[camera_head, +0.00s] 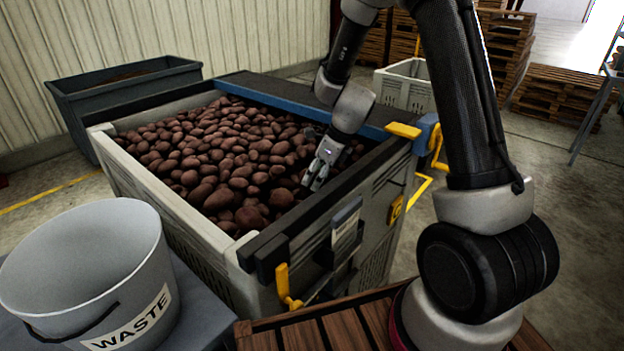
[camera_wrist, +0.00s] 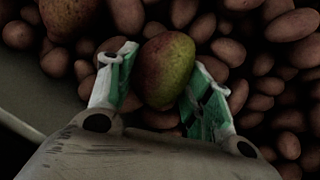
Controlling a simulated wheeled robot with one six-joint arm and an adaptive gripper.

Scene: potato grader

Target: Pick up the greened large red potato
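The greened large red potato (camera_wrist: 166,69) is in the wrist view, red-brown on its left and yellow-green on its right. It sits between the two fingertips of my gripper (camera_wrist: 158,85). The fingers with green pads stand on either side of it, with a narrow gap showing at the left pad. The right pad is very close to the potato; I cannot tell if it touches. In the head view, my gripper (camera_head: 318,174) reaches down into the right part of the potato bin (camera_head: 177,213); the greened potato cannot be made out there.
Many red-brown potatoes (camera_head: 215,150) fill the bin around my gripper. The bin wall (camera_wrist: 40,95) is close at left in the wrist view. A waste bucket (camera_head: 85,262) stands at front left. A dark bin (camera_head: 125,85) and a pale crate (camera_head: 403,85) stand behind.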

